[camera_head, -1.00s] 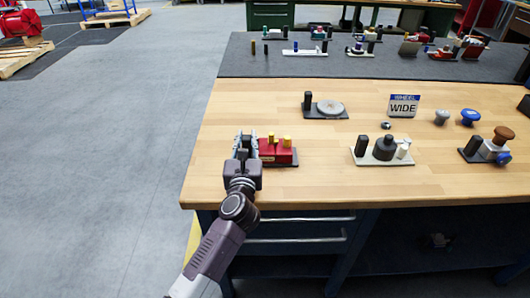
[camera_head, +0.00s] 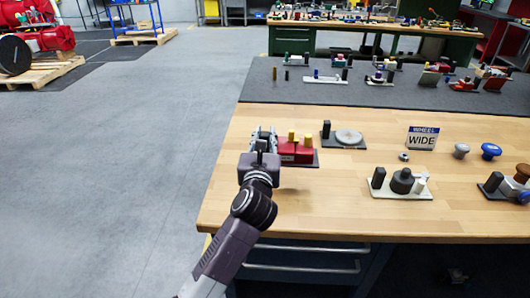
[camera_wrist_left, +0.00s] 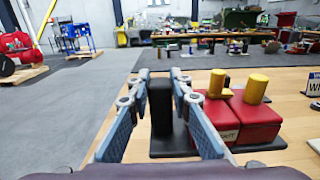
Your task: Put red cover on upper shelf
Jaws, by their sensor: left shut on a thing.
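The red cover (camera_head: 296,151) is a pair of red blocks with yellow knobs on a black base plate that also carries a black post. In the left wrist view the red blocks (camera_wrist_left: 256,122) are right of the fingers, and the black post (camera_wrist_left: 160,105) stands upright between them. My left gripper (camera_head: 264,132) is shut on this post, left of the red blocks. I cannot tell whether the plate touches the wooden table (camera_head: 330,210). The raised dark grey shelf (camera_head: 400,104) runs along the table's back. My right gripper is not in view.
A plate with a grey disc (camera_head: 348,137) is close to the right of the red cover. A "WHEEL WIDE" sign (camera_head: 422,138), a light plate with black parts (camera_head: 400,183) and knobs (camera_head: 490,151) are further right. Several fixtures stand on the shelf; its front left part looks bare.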

